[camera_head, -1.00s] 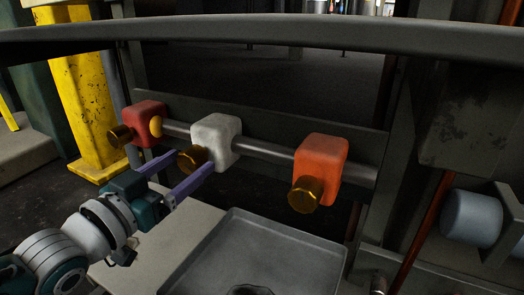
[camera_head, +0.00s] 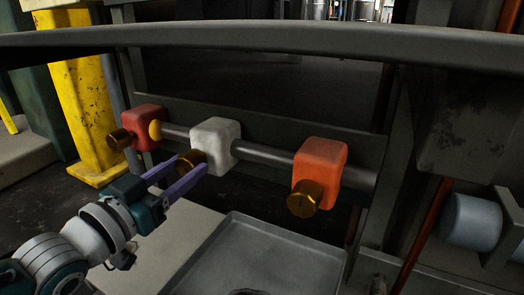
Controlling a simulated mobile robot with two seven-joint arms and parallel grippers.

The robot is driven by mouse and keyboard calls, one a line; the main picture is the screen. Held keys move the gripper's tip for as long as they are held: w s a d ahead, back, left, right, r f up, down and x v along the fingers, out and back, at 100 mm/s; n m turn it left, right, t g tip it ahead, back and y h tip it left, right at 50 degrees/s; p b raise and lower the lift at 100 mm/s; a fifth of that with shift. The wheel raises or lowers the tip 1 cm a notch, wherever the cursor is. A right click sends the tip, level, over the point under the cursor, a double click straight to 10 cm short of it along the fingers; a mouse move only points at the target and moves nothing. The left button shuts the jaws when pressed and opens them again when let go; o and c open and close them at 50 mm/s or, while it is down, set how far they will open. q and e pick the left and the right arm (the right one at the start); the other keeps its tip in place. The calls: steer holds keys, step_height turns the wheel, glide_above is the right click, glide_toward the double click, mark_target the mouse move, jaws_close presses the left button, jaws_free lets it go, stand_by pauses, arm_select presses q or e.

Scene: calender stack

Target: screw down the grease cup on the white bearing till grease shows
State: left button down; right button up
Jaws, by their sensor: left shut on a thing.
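The white bearing (camera_head: 216,144) sits in the middle of a horizontal grey shaft. Its brass grease cup (camera_head: 190,160) sticks out toward the lower left. My left gripper (camera_head: 192,162) is shut on this cup, with one purple finger on each side. The fingers hide part of the cup. No grease shows on the visible faces of the white bearing. My right gripper is not in view.
A red bearing (camera_head: 148,118) with a brass cup (camera_head: 120,138) and a yellow ball-like bead (camera_head: 156,131) is to the left. An orange bearing (camera_head: 321,163) with its cup (camera_head: 305,198) is to the right. A grey tray (camera_head: 225,262) lies below.

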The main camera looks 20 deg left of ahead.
arm_select(q)
steer(key=shift+m, duration=0.3)
steer(key=m+p, duration=0.1)
steer(key=m, duration=0.2)
steer(key=shift+m, duration=2.1)
steer(key=shift+c, duration=1.5)
jaws_free()
